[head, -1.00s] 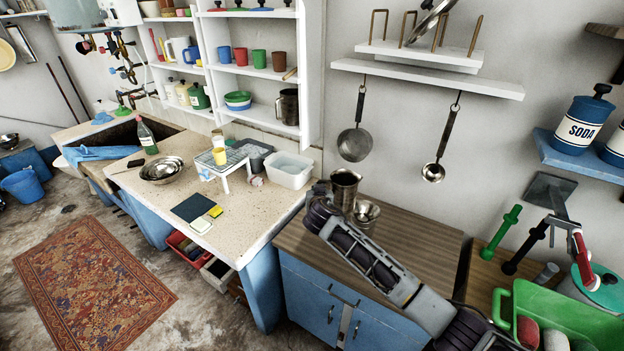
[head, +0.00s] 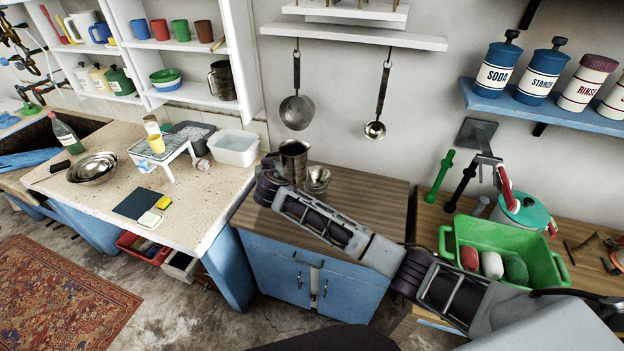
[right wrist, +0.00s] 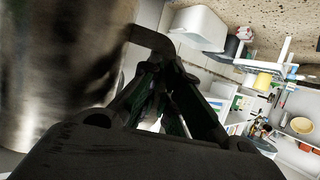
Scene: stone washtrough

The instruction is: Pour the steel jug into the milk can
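The steel jug (head: 293,158) stands upright on the brown wooden cabinet top. Its lower part is hidden behind my right arm. In the right wrist view the jug (right wrist: 60,75) fills the left side, with its dark handle (right wrist: 152,38) reaching between the fingers. My right gripper (right wrist: 162,75) has its fingers drawn together on that handle; in the head view the arm hides them. Close to the right of the jug is a smaller steel vessel with a flared mouth (head: 317,177), apparently the milk can; its lower part is hidden by my arm. My left gripper is out of view.
The wooden top (head: 375,195) is clear at right. A ladle (head: 375,129) and a pan (head: 297,112) hang on the wall above. A green tub (head: 545,252) stands to the right. A white basin (head: 233,150) sits on the stone counter at left.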

